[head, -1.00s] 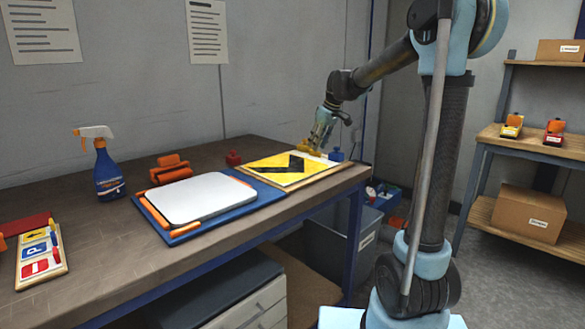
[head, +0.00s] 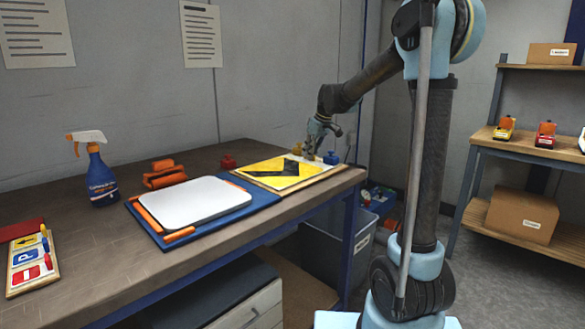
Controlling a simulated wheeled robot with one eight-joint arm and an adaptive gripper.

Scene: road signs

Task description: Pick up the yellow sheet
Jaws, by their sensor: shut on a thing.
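The yellow sheet (head: 280,166), with a black chevron marking, lies on a pale board (head: 320,172) at the right end of the workbench. It looks flat, with no clear gap below it. My gripper (head: 311,155) reaches down to the sheet's back right edge and is shut on the sheet there. The fingertips are small and dark in this view, so the exact grip is hard to see.
A yellow piece (head: 297,149), a blue piece (head: 331,158) and a red piece (head: 228,162) stand around the board. A white panel on a blue tray (head: 255,204) lies to the left. A spray bottle (head: 101,180) stands farther left. A grey bin (head: 325,258) is below.

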